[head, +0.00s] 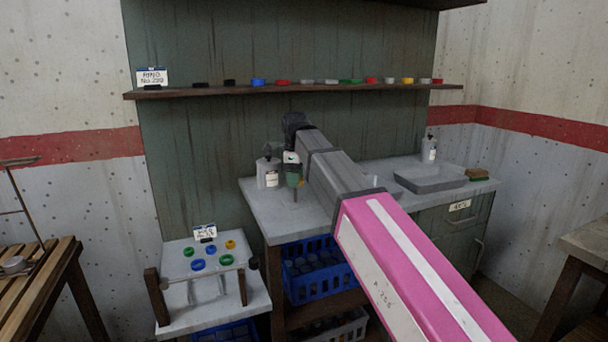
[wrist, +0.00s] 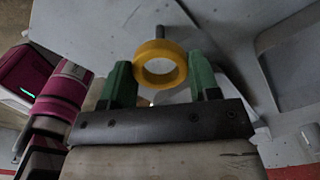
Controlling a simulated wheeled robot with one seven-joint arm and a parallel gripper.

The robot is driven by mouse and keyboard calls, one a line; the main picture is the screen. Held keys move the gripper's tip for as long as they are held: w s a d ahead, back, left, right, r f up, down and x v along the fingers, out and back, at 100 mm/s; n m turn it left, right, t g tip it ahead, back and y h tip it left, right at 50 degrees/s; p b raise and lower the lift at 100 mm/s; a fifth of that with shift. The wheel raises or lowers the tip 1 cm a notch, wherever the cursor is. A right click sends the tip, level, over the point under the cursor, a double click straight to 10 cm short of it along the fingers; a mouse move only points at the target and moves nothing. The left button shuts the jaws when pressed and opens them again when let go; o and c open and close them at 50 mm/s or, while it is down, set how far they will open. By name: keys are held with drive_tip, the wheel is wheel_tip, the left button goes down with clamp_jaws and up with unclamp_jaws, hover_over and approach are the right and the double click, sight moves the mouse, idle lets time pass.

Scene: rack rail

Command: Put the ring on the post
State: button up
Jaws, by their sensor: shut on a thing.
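The yellow ring (wrist: 160,64) is held between the green fingers of my gripper (wrist: 160,80) in the wrist view. The gripper is shut on it, and the ring's hole faces the camera. A short grey post (wrist: 160,32) shows just beyond the ring, on the pale grey surface. I cannot tell whether ring and post touch. In the head view my gripper (head: 293,178) is over the grey counter (head: 260,200), with a thin upright piece, likely the post (head: 295,196), just below the fingers. The held ring is not clear there.
Bottles stand on the counter (head: 269,172), left of my gripper and at the back right (head: 430,148). A grey basin (head: 430,178) lies to the right. A low stand (head: 175,300) at lower left holds several coloured rings and a rail (head: 205,273). A wall shelf (head: 300,89) carries more rings.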

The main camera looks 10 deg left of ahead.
sight(296, 202)
drive_tip(key=shift+f, duration=2.75)
drive_tip(key=shift+f, duration=0.6)
drive_tip(key=o, duration=0.7)
drive_tip(key=shift+c, duration=0.2)
drive_tip(key=shift+r, duration=0.1)
drive_tip(key=shift+r, duration=5.4)
